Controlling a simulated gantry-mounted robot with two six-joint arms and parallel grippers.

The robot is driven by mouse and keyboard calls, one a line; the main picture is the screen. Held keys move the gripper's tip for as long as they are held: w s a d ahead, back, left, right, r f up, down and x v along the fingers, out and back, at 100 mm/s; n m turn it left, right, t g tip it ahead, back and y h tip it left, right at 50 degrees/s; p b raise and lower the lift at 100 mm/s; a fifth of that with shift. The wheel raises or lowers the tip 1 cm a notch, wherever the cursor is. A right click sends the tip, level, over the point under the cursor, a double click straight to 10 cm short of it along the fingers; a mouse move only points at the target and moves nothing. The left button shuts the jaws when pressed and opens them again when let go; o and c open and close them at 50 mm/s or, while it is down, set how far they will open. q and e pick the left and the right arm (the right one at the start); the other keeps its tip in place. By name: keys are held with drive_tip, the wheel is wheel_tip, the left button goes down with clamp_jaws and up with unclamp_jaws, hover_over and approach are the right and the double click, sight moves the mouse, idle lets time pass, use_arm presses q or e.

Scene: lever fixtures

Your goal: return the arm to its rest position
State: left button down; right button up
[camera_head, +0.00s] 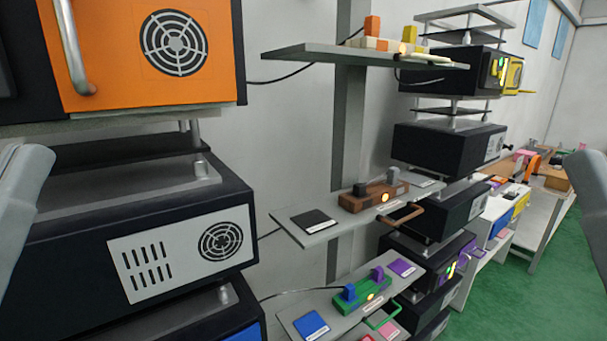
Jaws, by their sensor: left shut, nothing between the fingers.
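A smooth grey part of my left arm (20,205) shows at the left edge, in front of the dark equipment stack. A similar grey part of my right arm (590,190) shows at the right edge. Both are cut off by the picture's edges. No fingers of either gripper can be made out. The lower fixture (362,296) is green with a blue and a purple lever. The upper one (375,44) has an orange and a yellow lever.
An orange-fronted unit (92,40) and a black vented unit (130,240) fill the left side. The fixtures sit on grey shelves (300,55) that jut from the wall. More black units (445,145) stack behind them. Green floor (545,285) is clear at lower right.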

wheel_tip(320, 180, up, 30)
drive_tip(key=p, duration=2.7)
drive_tip(key=shift+f, duration=0.15)
